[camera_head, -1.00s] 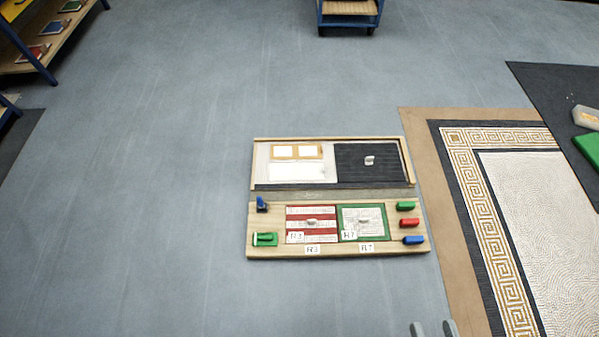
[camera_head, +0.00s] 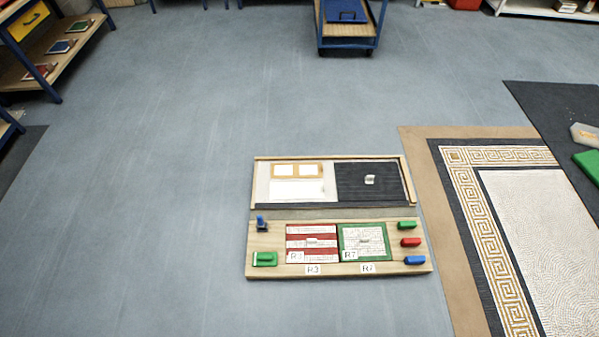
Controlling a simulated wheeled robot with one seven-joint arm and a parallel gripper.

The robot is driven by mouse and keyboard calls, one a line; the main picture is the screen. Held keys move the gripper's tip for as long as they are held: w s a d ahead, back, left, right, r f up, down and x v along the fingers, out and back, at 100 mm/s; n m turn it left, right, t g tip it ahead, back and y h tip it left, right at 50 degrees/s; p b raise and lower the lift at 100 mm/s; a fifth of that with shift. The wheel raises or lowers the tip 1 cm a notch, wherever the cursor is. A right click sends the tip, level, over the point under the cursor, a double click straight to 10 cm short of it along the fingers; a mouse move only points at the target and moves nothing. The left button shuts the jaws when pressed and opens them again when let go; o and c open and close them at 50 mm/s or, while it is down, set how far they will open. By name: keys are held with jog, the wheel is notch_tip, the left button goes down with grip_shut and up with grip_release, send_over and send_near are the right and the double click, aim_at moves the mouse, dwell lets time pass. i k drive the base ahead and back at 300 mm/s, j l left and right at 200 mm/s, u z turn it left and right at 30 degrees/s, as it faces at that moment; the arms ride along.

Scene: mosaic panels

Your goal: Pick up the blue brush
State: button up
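A wooden board (camera_head: 300,272) lies on the floor in the middle of the head view. A small blue piece (camera_head: 262,223) stands at its upper left, above a green piece (camera_head: 264,259). A blue block-like piece (camera_head: 415,260) lies at its lower right, below a red piece (camera_head: 410,242) and another green piece (camera_head: 407,225). I cannot tell which blue piece is the brush. A red-and-white striped panel labelled R3 (camera_head: 311,230) and a green-framed panel labelled R7 (camera_head: 363,228) lie between them. My gripper is not in view.
A framed tray (camera_head: 258,182) with white and dark sections lies behind the board. A patterned mosaic (camera_head: 505,215) covers the floor to the right. A blue cart (camera_head: 347,42) stands at the back, a shelf (camera_head: 60,75) at upper left.

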aim_at(261, 226)
jog(key=i+j+z, duration=0.1)
jog(key=j, duration=0.4)
jog(key=i+j, duration=0.25)
jog(key=j, duration=0.25)
jog(key=i+j+z, duration=0.15)
jog(key=j, duration=0.35)
jog(key=i+j+z, duration=0.1)
jog(key=j, duration=0.45)
jog(key=i+j, duration=0.25)
jog(key=j, duration=0.3)
jog(key=i+j+z, duration=0.15)
jog(key=j, duration=0.4)
jog(key=j+z, duration=0.1)
jog(key=j, duration=0.45)
jog(key=i+j, duration=0.15)
jog(key=j, duration=0.4)
jog(key=z, duration=0.05)
